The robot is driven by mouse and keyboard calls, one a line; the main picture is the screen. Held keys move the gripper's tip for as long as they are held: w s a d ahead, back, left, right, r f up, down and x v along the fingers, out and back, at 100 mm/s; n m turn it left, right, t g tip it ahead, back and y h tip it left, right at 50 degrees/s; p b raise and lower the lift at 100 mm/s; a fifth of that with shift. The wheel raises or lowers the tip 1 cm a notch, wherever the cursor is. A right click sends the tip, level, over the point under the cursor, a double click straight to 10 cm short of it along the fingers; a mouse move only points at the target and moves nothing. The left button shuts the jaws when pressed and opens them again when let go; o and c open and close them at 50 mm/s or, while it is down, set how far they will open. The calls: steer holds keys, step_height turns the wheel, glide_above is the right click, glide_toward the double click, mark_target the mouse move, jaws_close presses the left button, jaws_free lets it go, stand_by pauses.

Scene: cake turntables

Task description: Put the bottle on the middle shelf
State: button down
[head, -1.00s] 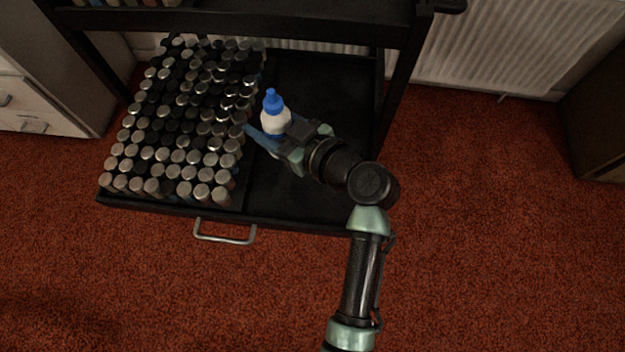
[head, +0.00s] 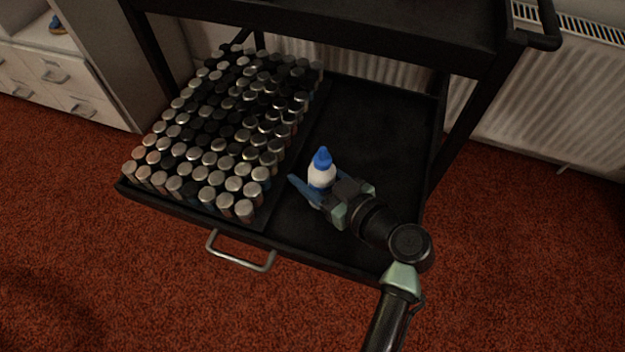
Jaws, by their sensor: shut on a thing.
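The bottle (head: 321,174) is white with a blue cap and stands upright between the fingers of my gripper (head: 316,190). My gripper is shut on it, reaching in from the lower right. The bottle is over the bare right part of a black cart shelf (head: 375,130); I cannot tell whether its base touches the shelf, as the gripper hides its lower part. A higher black shelf (head: 400,28) of the same cart spans the top of the view.
Many silver-capped containers (head: 215,140) fill the left part of the lower shelf, close to my fingers. A metal handle (head: 240,262) sticks out in front. A cart post (head: 465,125) stands right. A radiator (head: 560,100) and white drawers (head: 60,75) are behind.

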steer(key=shift+f, duration=0.45)
steer(key=shift+f, duration=0.2)
steer(key=shift+c, duration=1)
jaws_free()
steer(key=shift+r, duration=0.1)
